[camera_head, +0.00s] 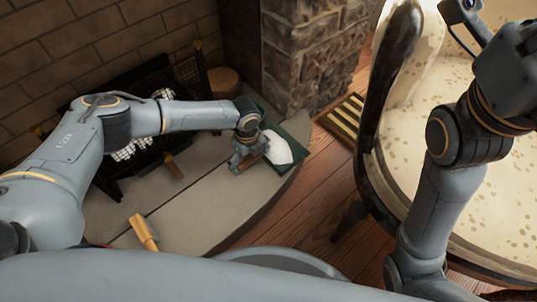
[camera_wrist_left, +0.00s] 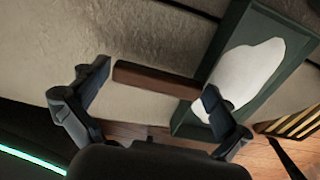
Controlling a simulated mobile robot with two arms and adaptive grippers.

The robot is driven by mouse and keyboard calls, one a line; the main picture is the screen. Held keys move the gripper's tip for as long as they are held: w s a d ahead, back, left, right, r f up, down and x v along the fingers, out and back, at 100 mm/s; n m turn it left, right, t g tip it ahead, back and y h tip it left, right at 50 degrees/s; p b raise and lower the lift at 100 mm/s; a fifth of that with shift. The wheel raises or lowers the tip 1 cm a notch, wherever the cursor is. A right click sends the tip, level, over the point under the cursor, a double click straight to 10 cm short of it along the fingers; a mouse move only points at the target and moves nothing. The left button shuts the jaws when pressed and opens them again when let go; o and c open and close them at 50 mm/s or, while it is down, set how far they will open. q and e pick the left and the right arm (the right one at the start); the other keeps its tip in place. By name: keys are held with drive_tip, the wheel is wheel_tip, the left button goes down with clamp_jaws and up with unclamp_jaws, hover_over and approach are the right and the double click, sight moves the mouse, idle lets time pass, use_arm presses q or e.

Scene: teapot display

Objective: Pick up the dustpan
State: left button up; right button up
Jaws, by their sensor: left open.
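The dustpan (camera_head: 298,153) is a dark green tray with a wooden handle, lying on the stone hearth near its right edge. A white heap covers part of the tray. In the left wrist view the dustpan (camera_wrist_left: 196,112) lies right of centre, its brown handle pointing left. My left gripper (camera_head: 240,162) is over the handle end. In the left wrist view the gripper (camera_wrist_left: 155,80) is open, and the handle shows lengthwise between its two fingers. I cannot tell whether either finger touches it. My right arm rises at the right, but its gripper is not in view.
A brick fireplace with a dark grate (camera_head: 130,110) stands behind my left arm, and a stone pillar (camera_head: 312,55) rises behind the dustpan. A cream upholstered chair (camera_head: 465,180) fills the right. A yellow-brown object (camera_head: 144,232) lies on the near hearth. A slatted floor vent (camera_head: 342,117) is right.

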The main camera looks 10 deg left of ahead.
use_arm(q)
drive_tip(key=shift+f, duration=0.35)
drive_tip(key=c, duration=1.5)
drive_tip(key=shift+r, duration=0.15)
